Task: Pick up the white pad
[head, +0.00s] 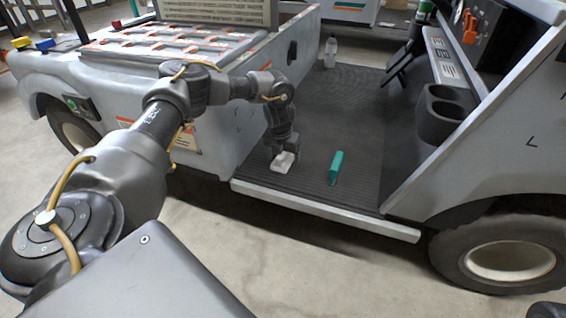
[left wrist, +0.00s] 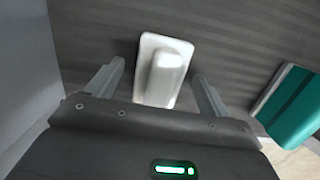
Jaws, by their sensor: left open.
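The white pad (head: 284,161) lies on the cart's dark ribbed floor, near the side sill. In the left wrist view the white pad (left wrist: 163,70) is a flat plate with a raised grip along its middle. My left gripper (head: 284,155) points down over it. In the left wrist view my left gripper (left wrist: 157,78) is open, with one finger on each side of the pad's near part. I cannot tell whether the fingers touch it. My right gripper is not in view.
A teal case (head: 336,167) lies on the floor to the right of the pad and shows in the left wrist view (left wrist: 292,104). The grey battery-box wall (head: 240,125) stands close on the left. A bottle (head: 330,52) stands farther back. Floor behind the pad is clear.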

